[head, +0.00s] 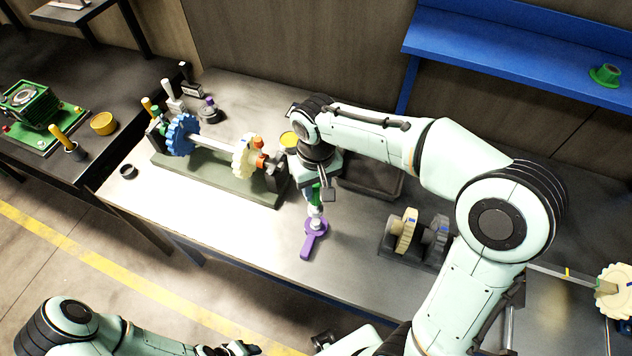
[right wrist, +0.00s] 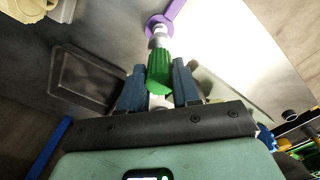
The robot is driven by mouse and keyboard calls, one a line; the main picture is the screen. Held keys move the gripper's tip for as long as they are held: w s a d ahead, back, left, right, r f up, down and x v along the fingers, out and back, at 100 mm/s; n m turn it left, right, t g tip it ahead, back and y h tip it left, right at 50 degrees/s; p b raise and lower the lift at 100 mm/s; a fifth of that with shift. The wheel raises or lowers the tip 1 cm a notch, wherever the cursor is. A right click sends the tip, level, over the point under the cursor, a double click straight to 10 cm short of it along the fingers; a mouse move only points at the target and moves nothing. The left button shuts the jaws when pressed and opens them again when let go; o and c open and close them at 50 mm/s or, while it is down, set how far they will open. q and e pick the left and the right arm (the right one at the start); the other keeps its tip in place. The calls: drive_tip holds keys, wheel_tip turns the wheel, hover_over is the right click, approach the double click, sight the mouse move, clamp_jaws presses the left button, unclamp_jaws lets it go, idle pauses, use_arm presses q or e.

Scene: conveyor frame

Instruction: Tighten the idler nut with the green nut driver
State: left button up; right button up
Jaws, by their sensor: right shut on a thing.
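My right gripper (head: 317,190) is shut on the green nut driver (right wrist: 160,70), whose handle sits between the blue fingers. The driver (head: 317,196) points down, and its pale metal socket end is at the ring of a purple long-handled piece (head: 308,243) on the table. I cannot tell whether the socket is in the ring or just above it. The conveyor frame (head: 215,178) stands to the left, with a blue gear, a shaft, a cream gear and orange parts (head: 259,158) at its right end. I cannot make out the idler nut. My left gripper (head: 240,348) shows partly at the bottom edge.
A dark tray (head: 372,185) lies behind my right gripper. A dark block with gears (head: 410,240) stands to its right. A purple-topped knob (head: 210,108) and a black ring (head: 128,171) are around the frame. The table front left of the purple piece is clear.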

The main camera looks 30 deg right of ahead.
sight(316, 199)
wheel_tip(316, 199, down, 5)
drive_tip(key=b, duration=0.3)
drive_tip(key=shift+r, duration=0.25)
use_arm(q)
drive_tip(key=s+f, duration=0.1)
drive_tip(key=f, duration=0.2)
drive_tip(key=shift+s, duration=0.4)
use_arm(e)
drive_tip(key=shift+w, duration=0.1)
use_arm(q)
drive_tip(key=shift+p, duration=0.3)
drive_tip(key=shift+f, duration=0.15)
use_arm(e)
drive_tip(key=shift+f, duration=0.15)
use_arm(q)
drive_tip(key=shift+s+f+b, duration=0.4)
drive_tip(key=shift+f+b, duration=0.3)
drive_tip(key=shift+b, duration=0.1)
use_arm(e)
drive_tip(key=shift+f, duration=1)
drive_tip(key=shift+f, duration=0.15)
